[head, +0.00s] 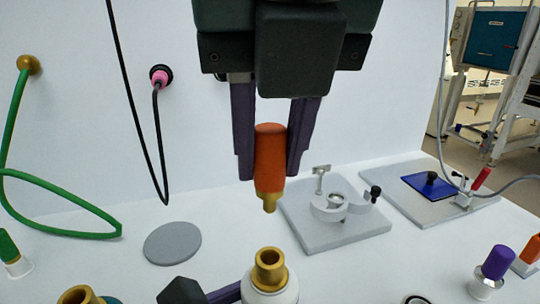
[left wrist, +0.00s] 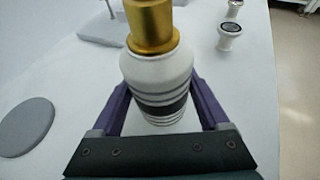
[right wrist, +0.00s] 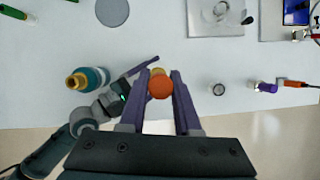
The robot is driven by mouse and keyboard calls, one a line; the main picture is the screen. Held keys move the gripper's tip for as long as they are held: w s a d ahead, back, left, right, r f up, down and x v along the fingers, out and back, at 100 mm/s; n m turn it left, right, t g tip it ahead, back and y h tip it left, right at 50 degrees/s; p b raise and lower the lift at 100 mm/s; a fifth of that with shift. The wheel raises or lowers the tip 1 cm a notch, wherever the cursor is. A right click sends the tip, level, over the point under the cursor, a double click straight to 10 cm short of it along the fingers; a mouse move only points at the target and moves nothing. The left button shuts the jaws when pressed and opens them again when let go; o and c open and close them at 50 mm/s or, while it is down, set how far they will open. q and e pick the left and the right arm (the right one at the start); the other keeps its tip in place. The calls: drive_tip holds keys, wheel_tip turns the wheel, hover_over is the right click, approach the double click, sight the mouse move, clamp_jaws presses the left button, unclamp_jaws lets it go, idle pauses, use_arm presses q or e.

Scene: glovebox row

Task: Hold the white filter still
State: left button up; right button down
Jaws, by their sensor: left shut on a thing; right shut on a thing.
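The white filter (head: 270,290) has a brass neck and stands upright at the bottom centre of the head view. In the left wrist view, my left gripper (left wrist: 158,95) is shut around the filter's white body (left wrist: 155,72), with dark bands between the fingers. My right gripper (head: 268,165) comes down from the top and is shut on an orange piece with a brass tip (head: 270,148). The tip points down and hangs apart from the filter, above its brass neck in the head view. In the right wrist view the orange end (right wrist: 160,88) mostly hides the filter.
A teal bottle with a brass top (right wrist: 87,78) stands left of the filter. A grey disc (head: 172,243) lies behind it. A grey fixture plate (head: 335,235) with a clamp is at the back. A green hose (head: 60,225) hangs left.

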sight(270, 127)
drive_tip(key=shift+r, duration=4.6)
use_arm(q)
drive_tip(key=o, duration=1.5)
